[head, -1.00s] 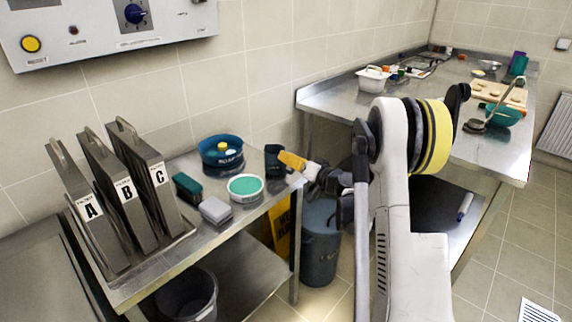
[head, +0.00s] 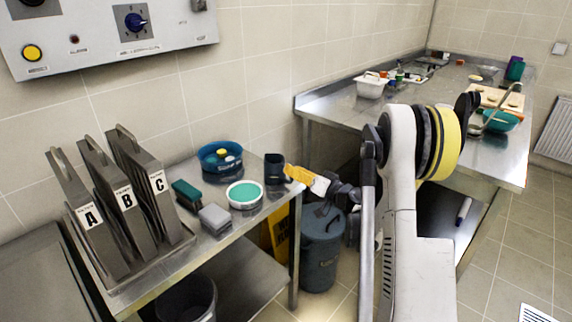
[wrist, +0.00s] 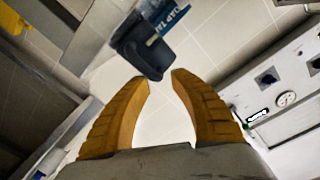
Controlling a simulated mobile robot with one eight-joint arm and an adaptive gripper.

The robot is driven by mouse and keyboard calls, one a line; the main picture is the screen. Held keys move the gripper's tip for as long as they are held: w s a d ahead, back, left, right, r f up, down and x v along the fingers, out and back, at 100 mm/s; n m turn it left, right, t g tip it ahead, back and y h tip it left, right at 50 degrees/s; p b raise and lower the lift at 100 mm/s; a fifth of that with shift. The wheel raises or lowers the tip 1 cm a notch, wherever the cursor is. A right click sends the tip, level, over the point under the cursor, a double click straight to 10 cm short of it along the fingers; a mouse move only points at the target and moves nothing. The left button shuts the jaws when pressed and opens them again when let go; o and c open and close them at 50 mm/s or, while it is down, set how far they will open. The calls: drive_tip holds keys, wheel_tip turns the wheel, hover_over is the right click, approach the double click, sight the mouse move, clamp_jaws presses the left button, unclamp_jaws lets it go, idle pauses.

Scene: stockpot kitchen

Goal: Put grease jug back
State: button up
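A dark jug (head: 274,168), which I take to be the grease jug, stands upright at the right end of the steel side table (head: 262,213). In the wrist view the jug (wrist: 141,47) shows just beyond my fingertips, nearer the left finger. My gripper (head: 288,172) has orange-yellow fingers and is at the right of the jug, at about its height. In the wrist view the fingers (wrist: 160,78) are apart with nothing held between them. I cannot tell whether a fingertip touches the jug.
A blue tub (head: 221,160), a round container with a green top (head: 244,194), a green brush (head: 187,194) and a grey block (head: 215,218) crowd the table. Lettered panels (head: 127,201) stand left. A lidded bin (head: 321,250) stands below my gripper.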

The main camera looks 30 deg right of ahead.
drive_tip(key=p+v, duration=0.2)
drive_tip(key=v, duration=0.6)
drive_tip(key=s+a+r+n+g, duration=0.1)
drive_tip(key=s+a+r+g, duration=0.25)
drive_tip(key=a, duration=0.65)
drive_tip(key=s+a+r+n+g, duration=0.15)
drive_tip(key=a+r+g, duration=0.25)
drive_tip(key=a, duration=0.6)
drive_tip(key=s+a+g+h, duration=0.1)
drive_tip(key=s+a+h, duration=0.1)
drive_tip(key=s, duration=0.8)
drive_tip(key=s+a+g+h, duration=0.1)
drive_tip(key=s+a+h, duration=0.1)
drive_tip(key=s, duration=0.8)
drive_tip(key=shift+s+a+r+n+h, duration=0.2)
drive_tip(key=shift+s+r+n+h, duration=0.2)
drive_tip(key=shift+h, duration=0.2)
drive_tip(key=shift+w+f, duration=0.1)
drive_tip(key=shift+w, duration=0.05)
